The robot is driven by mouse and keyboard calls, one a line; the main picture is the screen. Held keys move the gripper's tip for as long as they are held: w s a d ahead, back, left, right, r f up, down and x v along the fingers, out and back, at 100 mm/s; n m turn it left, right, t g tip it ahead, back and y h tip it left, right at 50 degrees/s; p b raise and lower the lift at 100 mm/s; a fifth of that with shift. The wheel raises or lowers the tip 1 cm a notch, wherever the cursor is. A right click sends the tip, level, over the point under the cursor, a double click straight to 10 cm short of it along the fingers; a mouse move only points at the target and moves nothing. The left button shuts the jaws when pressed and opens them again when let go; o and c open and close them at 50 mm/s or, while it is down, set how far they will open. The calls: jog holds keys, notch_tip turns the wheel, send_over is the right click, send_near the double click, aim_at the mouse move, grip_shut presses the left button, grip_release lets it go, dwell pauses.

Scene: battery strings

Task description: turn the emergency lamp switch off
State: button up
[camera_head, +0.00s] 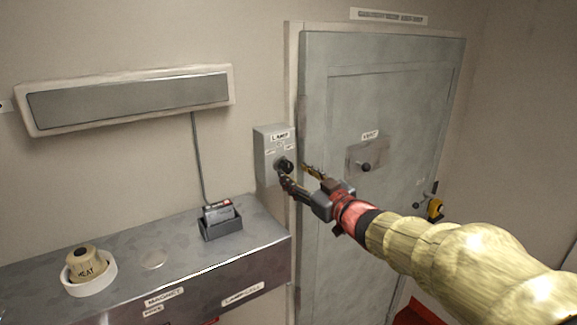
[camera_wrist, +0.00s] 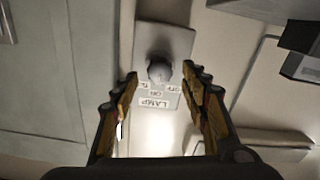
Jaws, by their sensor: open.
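The lamp switch box (camera_head: 265,146) is a grey box labelled LAMP on the wall just left of the grey door. A dark round knob (camera_head: 285,165) sits on its front. In the wrist view the box (camera_wrist: 183,42) appears upside down, with the knob (camera_wrist: 159,68) above the OFF, ON and LAMP labels. My gripper (camera_head: 300,174) is at the knob in the head view. In the wrist view my gripper (camera_wrist: 166,82) is open, with one finger on each side of the knob and visible gaps between. I cannot tell the knob's exact setting.
The grey door (camera_head: 400,130) with a small knob plate stands right of the box.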

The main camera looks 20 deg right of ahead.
aim_at(289, 169)
jog(key=shift+p+x, duration=0.3)
jog(key=shift+x, duration=1.9)
jog(key=c, duration=1.1)
jog(key=shift+c, duration=0.3)
jog(key=shift+n+b, duration=0.3)
jog(key=shift+b, duration=0.05)
grip_shut()
jog(key=n+b, duration=0.3)
jog(key=b, duration=0.1)
jog(key=shift+f, duration=0.2)
jog(key=shift+r+n+b, duration=0.1)
jog(key=shift+n+b, duration=2.05)
jog(key=shift+n, duration=0.55)
